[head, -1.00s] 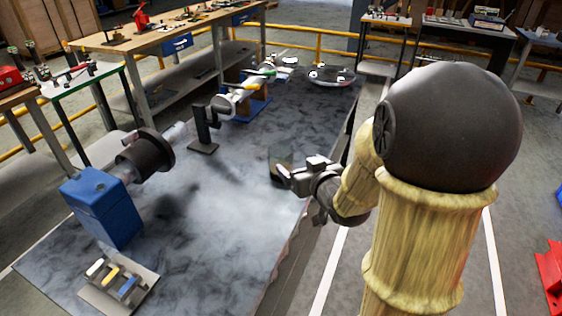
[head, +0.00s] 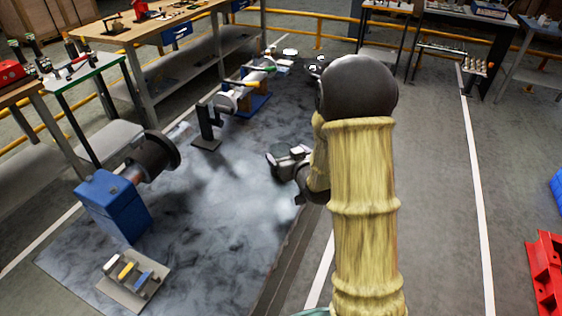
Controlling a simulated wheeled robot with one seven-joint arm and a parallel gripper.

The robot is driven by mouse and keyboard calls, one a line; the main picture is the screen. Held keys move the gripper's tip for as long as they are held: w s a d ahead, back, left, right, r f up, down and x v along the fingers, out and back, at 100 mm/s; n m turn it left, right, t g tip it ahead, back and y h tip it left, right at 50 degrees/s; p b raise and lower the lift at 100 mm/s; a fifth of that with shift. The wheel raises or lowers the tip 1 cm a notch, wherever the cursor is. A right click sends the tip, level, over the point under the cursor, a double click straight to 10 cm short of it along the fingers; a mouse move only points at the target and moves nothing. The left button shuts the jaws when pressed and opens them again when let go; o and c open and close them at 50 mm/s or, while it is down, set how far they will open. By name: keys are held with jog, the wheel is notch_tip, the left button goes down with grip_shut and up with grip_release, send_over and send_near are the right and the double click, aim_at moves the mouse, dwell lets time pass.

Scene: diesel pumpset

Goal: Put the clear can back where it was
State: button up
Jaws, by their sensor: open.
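My gripper (head: 277,160) is open, over the right side of the grey mottled surface (head: 200,235). My arm reaches to it from the lower right. I cannot make out the clear can in the current head view; it may be hidden by my gripper or arm, or too faint against the surface.
A blue box (head: 114,205) with a dark cylinder (head: 155,157) stands at the left. A small plate with coloured parts (head: 132,279) lies in front. A dark stand (head: 207,128) and a blue-based machine (head: 250,95) are behind. The surface's middle is clear.

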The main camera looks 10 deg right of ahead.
aim_at(277, 147)
jog(key=shift+w+a+f, duration=0.1)
jog(key=shift+w+f, duration=0.05)
jog(key=shift+w, duration=0.35)
jog(key=shift+a+p+x, duration=0.2)
jog(key=shift+p+x, duration=0.35)
jog(key=shift+x, duration=2.05)
jog(key=shift+f, duration=0.1)
jog(key=shift+s, duration=0.1)
jog(key=c, duration=1.3)
jog(key=shift+o, duration=0.2)
notch_tip(277, 147, up, 10)
